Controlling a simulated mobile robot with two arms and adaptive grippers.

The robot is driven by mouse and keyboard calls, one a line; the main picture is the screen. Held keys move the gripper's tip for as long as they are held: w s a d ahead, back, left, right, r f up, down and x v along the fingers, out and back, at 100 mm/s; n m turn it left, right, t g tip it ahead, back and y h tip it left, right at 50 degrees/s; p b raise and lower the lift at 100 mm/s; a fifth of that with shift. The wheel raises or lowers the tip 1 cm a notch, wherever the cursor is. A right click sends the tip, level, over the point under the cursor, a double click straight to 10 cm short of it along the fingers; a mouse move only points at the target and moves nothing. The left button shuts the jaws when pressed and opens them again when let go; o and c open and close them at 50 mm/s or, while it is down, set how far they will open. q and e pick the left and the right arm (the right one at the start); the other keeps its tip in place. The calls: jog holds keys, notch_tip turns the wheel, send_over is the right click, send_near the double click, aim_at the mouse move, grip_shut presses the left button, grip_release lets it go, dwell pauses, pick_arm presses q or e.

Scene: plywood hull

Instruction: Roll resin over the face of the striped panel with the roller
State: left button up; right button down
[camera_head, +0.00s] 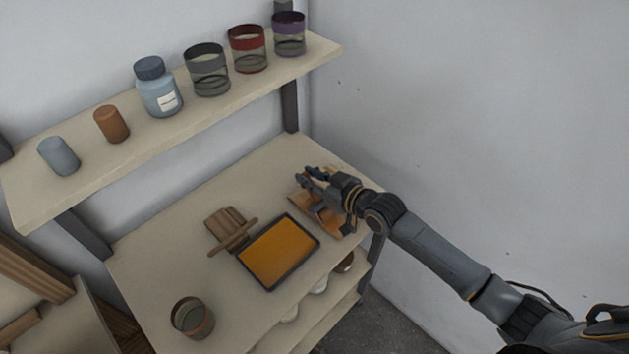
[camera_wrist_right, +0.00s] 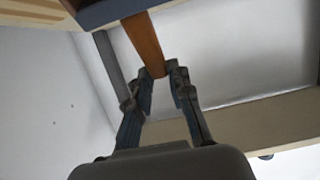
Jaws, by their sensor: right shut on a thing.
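My right gripper (camera_head: 316,176) is over the right end of the bench, above a brown-orange object (camera_head: 318,214) partly hidden by the hand. In the right wrist view the gripper (camera_wrist_right: 160,82) is shut on the end of a flat orange-brown handle (camera_wrist_right: 144,42). I cannot tell whether this handle belongs to the roller, as its other end is out of frame. A dark-rimmed tray (camera_head: 268,289) of orange resin (camera_head: 278,250) lies on the bench, left of the gripper. I cannot make out the striped panel for certain. My left gripper is not in view.
A brown wooden tool (camera_head: 228,230) lies left of the tray, and an open cup (camera_head: 192,318) stands at the bench's front left. The shelf (camera_head: 120,155) above holds a blue bottle (camera_head: 158,88) and several cups. Wooden planks (camera_head: 36,268) are at left. A wall closes the right.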

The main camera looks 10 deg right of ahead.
jog(key=w+a+b, duration=0.4)
jog(key=w+a, duration=0.1)
jog(key=w, duration=0.3)
jog(key=shift+w+a, duration=0.3)
jog(key=shift+a, duration=0.1)
dwell(1.0)
jog(key=shift+r, duration=0.1)
notch_tip(320, 180, up, 6)
jog(key=p, duration=0.5)
jog(key=c, duration=2.1)
grip_release()
grip_shut()
